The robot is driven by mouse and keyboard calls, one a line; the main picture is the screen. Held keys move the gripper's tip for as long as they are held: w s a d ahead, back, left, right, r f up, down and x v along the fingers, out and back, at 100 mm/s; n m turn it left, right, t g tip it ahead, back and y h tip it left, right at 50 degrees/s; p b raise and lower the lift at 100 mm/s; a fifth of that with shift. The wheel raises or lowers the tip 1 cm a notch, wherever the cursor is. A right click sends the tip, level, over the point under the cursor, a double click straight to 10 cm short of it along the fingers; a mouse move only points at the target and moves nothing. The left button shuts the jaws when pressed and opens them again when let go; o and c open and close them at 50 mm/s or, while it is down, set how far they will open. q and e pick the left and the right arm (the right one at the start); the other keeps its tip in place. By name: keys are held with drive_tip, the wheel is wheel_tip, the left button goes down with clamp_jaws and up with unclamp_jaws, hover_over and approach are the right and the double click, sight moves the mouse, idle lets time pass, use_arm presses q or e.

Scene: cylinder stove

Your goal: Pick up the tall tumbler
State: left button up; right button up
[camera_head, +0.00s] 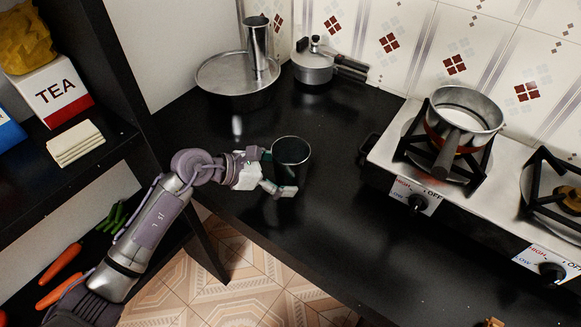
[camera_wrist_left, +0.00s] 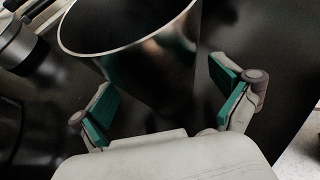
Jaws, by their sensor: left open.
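A dark, shiny metal tumbler (camera_head: 291,152) stands upright on the black counter in the head view. It also shows large in the left wrist view (camera_wrist_left: 150,60), with its open rim toward the camera. My left gripper (camera_head: 277,172) is open beside it, coming from the lower left. In the left wrist view the teal-padded fingers (camera_wrist_left: 165,108) are spread on either side of the tumbler's lower part, with dark gaps visible. Another tall, narrow steel tumbler (camera_head: 258,47) stands on the lidded pot at the back. My right gripper is not in view.
The wide steel pot (camera_head: 238,82) and a pressure cooker (camera_head: 313,65) stand at the back. A gas stove (camera_head: 385,150) with a saucepan (camera_head: 464,112) is on the right. A black shelf (camera_head: 105,130) rises at left. The counter in front of the stove is clear.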

sight(290, 161)
use_arm(q)
drive_tip(key=shift+x, duration=1.1)
drive_tip(key=shift+r, duration=0.1)
drive_tip(key=c, duration=1.5)
drive_tip(key=shift+r, duration=0.7)
wheel_tip(290, 161, up, 3)
drive_tip(key=s+d+r, duration=0.2)
drive_tip(key=s, duration=0.1)
drive_tip(key=s+d+r, duration=0.2)
drive_tip(key=s, duration=0.1)
drive_tip(key=s+d+r, duration=0.2)
drive_tip(key=s+d, duration=0.1)
drive_tip(key=shift+s+r+b, duration=0.25)
drive_tip(key=shift+r+b, duration=0.05)
drive_tip(key=shift+b, duration=0.1)
